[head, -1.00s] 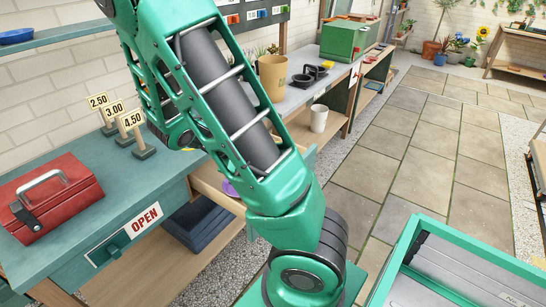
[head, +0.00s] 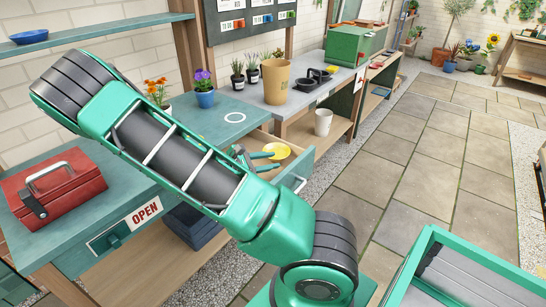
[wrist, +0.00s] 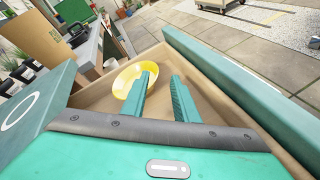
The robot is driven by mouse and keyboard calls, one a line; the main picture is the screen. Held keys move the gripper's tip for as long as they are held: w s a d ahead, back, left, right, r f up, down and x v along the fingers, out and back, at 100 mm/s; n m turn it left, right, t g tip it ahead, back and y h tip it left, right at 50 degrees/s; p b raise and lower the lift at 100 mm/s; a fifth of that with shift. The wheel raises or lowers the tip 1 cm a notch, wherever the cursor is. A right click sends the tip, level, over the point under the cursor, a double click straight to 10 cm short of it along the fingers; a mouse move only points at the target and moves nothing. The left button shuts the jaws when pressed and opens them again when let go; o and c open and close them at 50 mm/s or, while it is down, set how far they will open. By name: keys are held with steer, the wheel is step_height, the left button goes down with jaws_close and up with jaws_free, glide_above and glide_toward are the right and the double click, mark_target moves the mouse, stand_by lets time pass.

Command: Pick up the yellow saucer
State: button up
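The yellow saucer (head: 283,150) lies in an open wooden drawer (head: 304,160) under the teal counter. It also shows in the wrist view (wrist: 122,82), where my left finger covers part of its right side. My gripper (head: 275,161) is at the drawer, close beside the saucer. In the wrist view my gripper (wrist: 164,74) has its two teal fingers apart with nothing held between them. The saucer sits mostly left of the fingers there. I cannot tell whether the left finger touches it.
On the counter stand a purple-flowered blue pot (head: 205,99), an orange-flowered plant (head: 157,92) and a red toolbox (head: 52,188). A tan bucket (head: 277,82) stands on the grey bench behind. The drawer front (wrist: 230,85) rises right of my fingers. The paved floor (head: 400,150) is clear.

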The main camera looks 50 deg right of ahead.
steer(key=shift+w+x, duration=0.2)
steer(key=shift+x, duration=1.2)
steer(key=shift+w+x, duration=0.2)
steer(key=shift+x, duration=1.25)
steer(key=shift+c, duration=0.3)
jaws_close()
